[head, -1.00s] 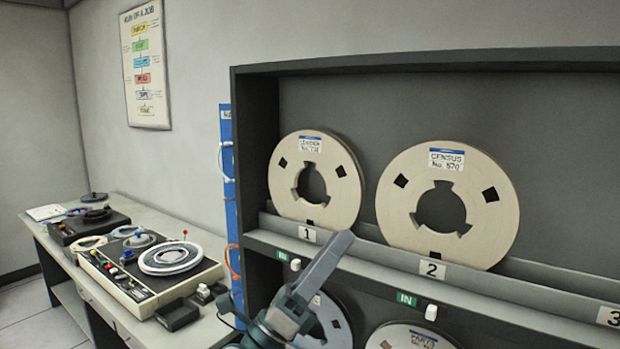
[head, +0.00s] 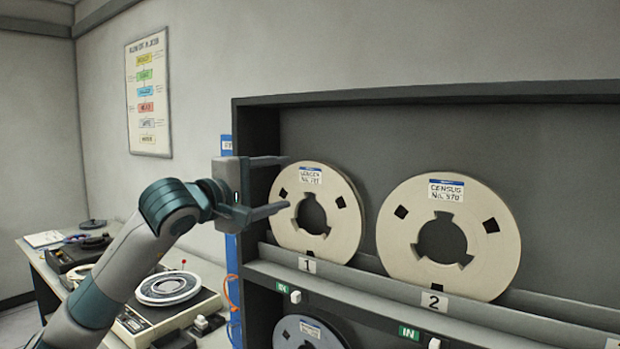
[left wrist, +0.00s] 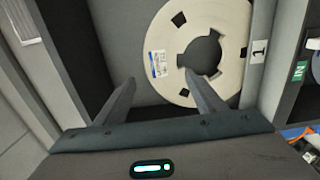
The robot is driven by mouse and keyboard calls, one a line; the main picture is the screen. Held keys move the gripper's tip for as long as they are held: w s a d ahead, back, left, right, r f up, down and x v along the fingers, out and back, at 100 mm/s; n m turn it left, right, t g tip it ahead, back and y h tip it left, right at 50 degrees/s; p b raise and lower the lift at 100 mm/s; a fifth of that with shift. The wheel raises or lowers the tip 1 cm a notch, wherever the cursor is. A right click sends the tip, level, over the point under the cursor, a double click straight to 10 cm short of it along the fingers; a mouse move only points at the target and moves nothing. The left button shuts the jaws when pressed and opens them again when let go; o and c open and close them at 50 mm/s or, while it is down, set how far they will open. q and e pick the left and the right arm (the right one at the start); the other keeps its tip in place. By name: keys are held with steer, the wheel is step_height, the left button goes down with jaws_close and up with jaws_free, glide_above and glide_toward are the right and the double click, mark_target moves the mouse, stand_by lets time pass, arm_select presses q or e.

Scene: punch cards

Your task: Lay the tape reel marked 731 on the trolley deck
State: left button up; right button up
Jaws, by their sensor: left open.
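The cream reel in slot 1 (head: 346,218) stands upright on the rack's upper shelf, leaning back. Its small label seems to read Ledger No. 731. It also shows in the left wrist view (left wrist: 224,17), turned sideways, with its label to the left of the hub hole. My left gripper (head: 284,183) is open and empty, just left of this reel, its fingers pointing right toward the rim. In the left wrist view the gripper's fingertips (left wrist: 160,77) reach toward the reel; I cannot tell whether they touch. No trolley is in view. My right gripper is not in view.
A reel marked Census No. 570 (head: 497,205) stands in slot 2. A lower shelf holds another reel (head: 292,330). The rack's side wall (head: 256,140) stands close to my left gripper. A bench with a tape machine (head: 205,306) is at the left.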

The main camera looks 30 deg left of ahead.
mark_target(309, 172)
arm_select(q)
steer(key=shift+w, duration=0.1)
stand_by(0.3)
steer(key=shift+w+d+p, duration=0.15)
steer(key=shift+w+p, duration=0.4)
steer(key=shift+w, duration=0.95)
steer(key=shift+w+d+p, duration=0.15)
steer(key=shift+w+p, duration=0.45)
steer(key=shift+w, duration=0.95)
steer(key=shift+w+d+p, duration=0.15)
steer(key=shift+w+p, duration=0.4)
steer(key=shift+w, duration=0.95)
steer(key=shift+c, duration=0.3)
steer(key=c, duration=1)
steer(key=shift+r, duration=0.15)
steer(key=shift+c, duration=0.9)
steer(key=shift+a+r+p, duration=0.1)
steer(key=shift+r+p, duration=0.2)
steer(key=shift+r, duration=0.1)
step_height(309, 172, up, 7)
steer(key=p, duration=0.3)
steer(key=shift+p, duration=0.4)
